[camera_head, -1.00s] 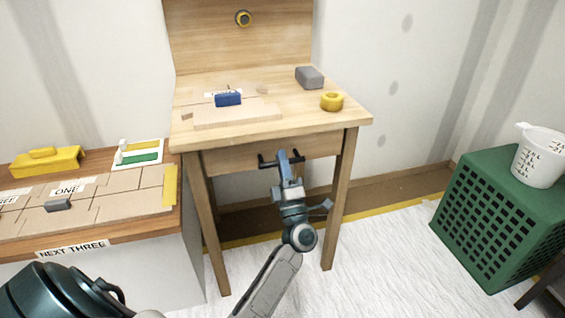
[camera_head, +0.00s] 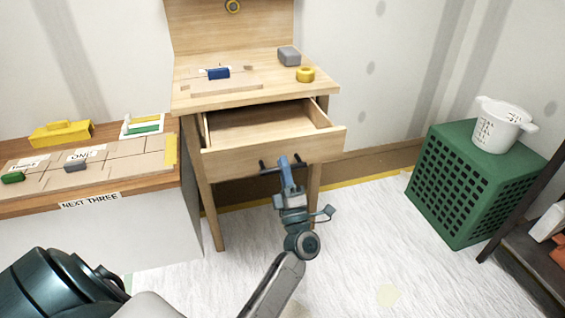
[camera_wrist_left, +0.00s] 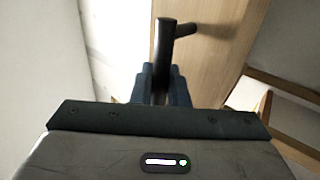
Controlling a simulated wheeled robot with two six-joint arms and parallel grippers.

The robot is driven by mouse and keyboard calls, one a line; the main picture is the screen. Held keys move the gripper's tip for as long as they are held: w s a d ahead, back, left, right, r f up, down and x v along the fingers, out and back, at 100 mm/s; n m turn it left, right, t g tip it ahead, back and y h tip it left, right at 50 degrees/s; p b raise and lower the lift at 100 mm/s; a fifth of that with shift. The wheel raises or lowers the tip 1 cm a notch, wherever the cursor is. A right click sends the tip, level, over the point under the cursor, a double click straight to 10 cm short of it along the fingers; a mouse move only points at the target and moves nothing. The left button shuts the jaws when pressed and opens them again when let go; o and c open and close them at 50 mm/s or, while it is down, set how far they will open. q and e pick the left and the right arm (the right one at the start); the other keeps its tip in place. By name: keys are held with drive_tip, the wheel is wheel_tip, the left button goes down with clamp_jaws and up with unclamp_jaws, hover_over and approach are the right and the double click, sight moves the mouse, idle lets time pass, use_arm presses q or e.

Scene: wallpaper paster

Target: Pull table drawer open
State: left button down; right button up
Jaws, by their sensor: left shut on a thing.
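The wooden table (camera_head: 190,103) stands against the wall. Its drawer (camera_head: 235,160) is pulled out well past the table edge, and the part of its inside that shows looks empty. A dark bar handle (camera_head: 266,171) is on the drawer front. My left gripper (camera_head: 286,165) is shut on the handle. In the left wrist view the handle (camera_wrist_left: 165,40) runs up from between the gripper fingers (camera_wrist_left: 160,82), with the drawer front (camera_wrist_left: 212,70) beside it. My right gripper is not in view.
A blue tool (camera_head: 218,73), yellow tape roll (camera_head: 305,75) and grey block (camera_head: 288,56) are on the tabletop. A workbench (camera_head: 150,177) stands left. A green crate (camera_head: 445,195) with a white bucket (camera_head: 500,125) stands right. The floor (camera_head: 360,225) before the drawer is clear.

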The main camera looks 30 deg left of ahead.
use_arm(q)
drive_tip(key=shift+s+d, duration=0.3)
drive_tip(key=shift+d, duration=0.05)
drive_tip(key=c, duration=1.5)
unclamp_jaws()
drive_tip(key=shift+o, duration=0.2)
drive_tip(key=v, duration=1.1)
drive_tip(key=shift+r, duration=0.1)
